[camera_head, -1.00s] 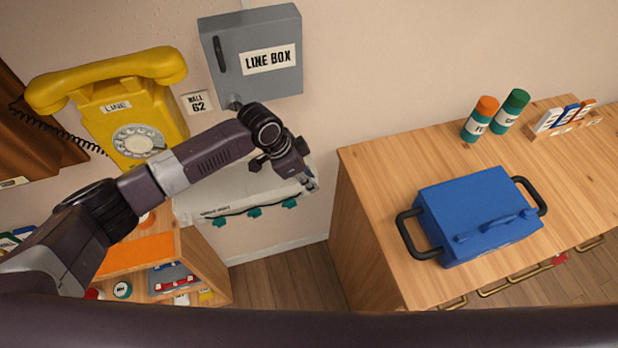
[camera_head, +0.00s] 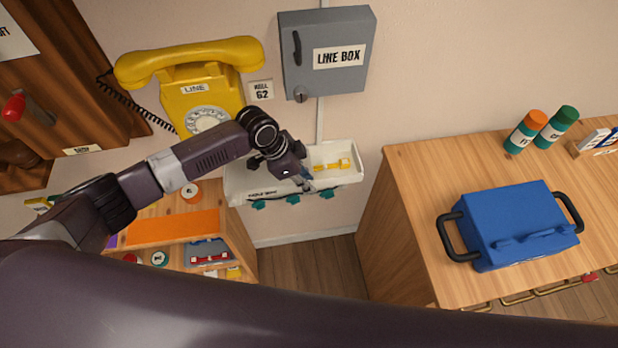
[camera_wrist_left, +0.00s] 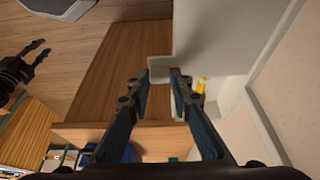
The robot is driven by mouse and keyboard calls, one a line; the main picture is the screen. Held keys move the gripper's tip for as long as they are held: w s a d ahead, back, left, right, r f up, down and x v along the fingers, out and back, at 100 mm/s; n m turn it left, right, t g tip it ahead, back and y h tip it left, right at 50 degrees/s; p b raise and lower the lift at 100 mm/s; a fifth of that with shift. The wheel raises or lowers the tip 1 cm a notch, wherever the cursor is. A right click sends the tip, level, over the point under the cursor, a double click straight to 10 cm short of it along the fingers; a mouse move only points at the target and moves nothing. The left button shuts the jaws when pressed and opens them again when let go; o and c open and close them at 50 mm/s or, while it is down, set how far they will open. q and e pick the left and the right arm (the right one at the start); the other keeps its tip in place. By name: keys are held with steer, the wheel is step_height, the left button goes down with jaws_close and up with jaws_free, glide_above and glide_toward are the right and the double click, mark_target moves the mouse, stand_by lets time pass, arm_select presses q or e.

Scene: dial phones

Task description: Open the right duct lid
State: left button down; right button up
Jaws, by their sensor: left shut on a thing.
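The white duct (camera_head: 245,185) hangs on the wall under the line box. Its right part is uncovered, and a yellow item (camera_head: 333,166) lies inside; it also shows in the wrist view (camera_wrist_left: 201,87). My left gripper (camera_head: 309,186) is over the duct's front edge, left of the yellow item. In the wrist view its fingertips (camera_wrist_left: 161,73) close on a pale piece, the right duct lid (camera_wrist_left: 159,66); the head view hides most of it behind the gripper. My right gripper (camera_wrist_left: 40,51) shows only in the wrist view, empty with fingers apart.
A grey line box (camera_head: 330,85) and a yellow phone (camera_head: 190,90) are on the wall above. A wooden counter (camera_head: 415,180) with a blue case (camera_head: 520,220) stands at the right. A shelf (camera_head: 170,265) stands below left. Floor (camera_head: 315,265) shows between them.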

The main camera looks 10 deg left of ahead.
arm_select(q)
steer(key=shift+d, duration=0.1)
steer(key=c, duration=1.9)
jaws_free()
steer(key=shift+o, duration=0.9)
step_height(320, 180, up, 10)
arm_select(e)
steer(key=shift+w+d, duration=0.1)
steer(key=shift+d, duration=0.5)
